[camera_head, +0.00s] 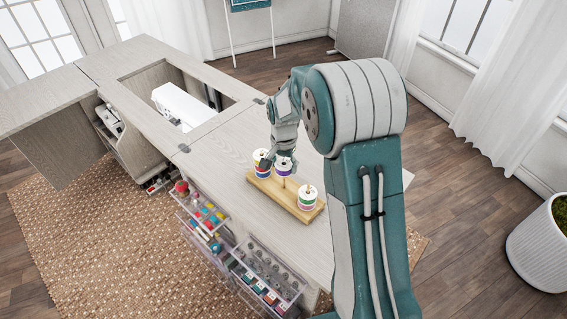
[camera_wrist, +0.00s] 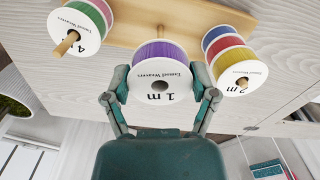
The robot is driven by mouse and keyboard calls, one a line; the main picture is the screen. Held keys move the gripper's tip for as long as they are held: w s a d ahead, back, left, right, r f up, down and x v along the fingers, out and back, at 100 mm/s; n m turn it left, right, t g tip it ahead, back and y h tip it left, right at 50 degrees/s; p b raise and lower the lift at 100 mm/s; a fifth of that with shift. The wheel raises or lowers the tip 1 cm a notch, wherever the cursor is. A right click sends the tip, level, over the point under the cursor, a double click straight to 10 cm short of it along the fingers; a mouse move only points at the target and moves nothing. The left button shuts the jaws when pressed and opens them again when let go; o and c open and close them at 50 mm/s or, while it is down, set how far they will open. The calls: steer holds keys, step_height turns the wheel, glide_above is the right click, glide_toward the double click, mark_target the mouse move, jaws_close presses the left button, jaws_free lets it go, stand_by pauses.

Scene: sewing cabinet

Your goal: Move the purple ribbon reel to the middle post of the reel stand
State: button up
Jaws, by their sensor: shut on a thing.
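The purple ribbon reel (camera_head: 283,168) has white end faces. In the wrist view the purple reel (camera_wrist: 160,84) is centred, its face towards the camera and its centre hole dark. My gripper (camera_head: 280,163) is shut on it, with a finger on each side in the wrist view (camera_wrist: 160,97). The wooden reel stand (camera_head: 262,186) is on the tabletop. In the head view the reel is held over the stand's middle, with a thin post (camera_head: 283,183) showing below it. No post tip shows through the hole; exact alignment is unclear.
The stand's left post holds red, blue and yellow reels (camera_head: 262,162), close beside the purple one. Its right post holds a white-faced reel (camera_head: 307,195) with green and pink ribbon. A sewing machine (camera_head: 180,105) sits in the cabinet opening. Open drawers (camera_head: 265,275) stick out below the tabletop.

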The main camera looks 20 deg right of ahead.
steer(key=shift+f, duration=0.65)
steer(key=o, duration=0.9)
steer(key=shift+c, duration=0.2)
step_height(320, 180, up, 12)
steer(key=shift+a, duration=0.1)
